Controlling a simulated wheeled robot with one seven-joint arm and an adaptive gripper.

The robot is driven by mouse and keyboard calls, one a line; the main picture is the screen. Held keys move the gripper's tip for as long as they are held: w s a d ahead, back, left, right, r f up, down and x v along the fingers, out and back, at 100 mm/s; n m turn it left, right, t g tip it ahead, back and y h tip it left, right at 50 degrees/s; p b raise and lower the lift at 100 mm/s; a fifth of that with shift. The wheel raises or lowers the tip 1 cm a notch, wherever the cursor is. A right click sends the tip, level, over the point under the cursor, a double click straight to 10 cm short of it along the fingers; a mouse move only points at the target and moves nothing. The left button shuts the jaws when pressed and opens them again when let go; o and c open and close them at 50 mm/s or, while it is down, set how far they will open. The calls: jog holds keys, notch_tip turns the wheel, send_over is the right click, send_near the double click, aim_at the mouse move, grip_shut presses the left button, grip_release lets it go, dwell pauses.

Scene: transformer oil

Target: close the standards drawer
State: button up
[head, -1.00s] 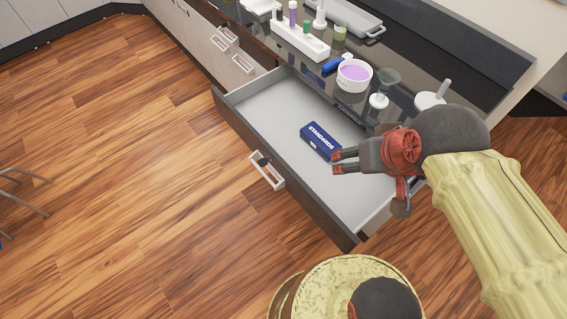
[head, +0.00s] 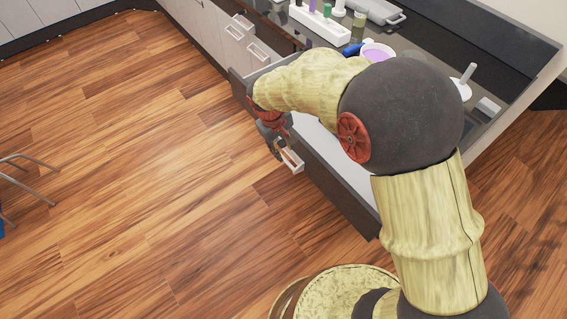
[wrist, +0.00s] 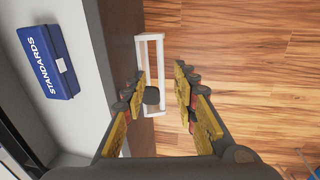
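The standards drawer (head: 345,186) stands pulled out, with its dark front panel facing the floor area. Its white handle (head: 292,161) is on that front and also shows in the wrist view (wrist: 163,53). My gripper (head: 277,146) is in front of the drawer, pointing down at the handle. In the wrist view my gripper (wrist: 160,80) is open, with its fingers spread and part of the handle seen between them. I cannot tell whether they touch. The blue box marked STANDARDS (wrist: 47,62) lies inside the drawer; my arm hides it in the head view.
Neighbouring closed drawers with white handles (head: 258,50) are to the left.

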aim_at(287, 162)
jog(key=f+b, duration=0.1)
jog(key=f, duration=0.1)
jog(key=f+b, duration=0.1)
jog(key=f, duration=0.2)
jog(key=w+d+f+b, duration=0.1)
jog(key=f, duration=0.2)
jog(key=shift+d, duration=0.1)
jog(key=shift+r, duration=0.1)
jog(key=shift+c, duration=1.4)
jog(key=c, duration=0.4)
grip_shut()
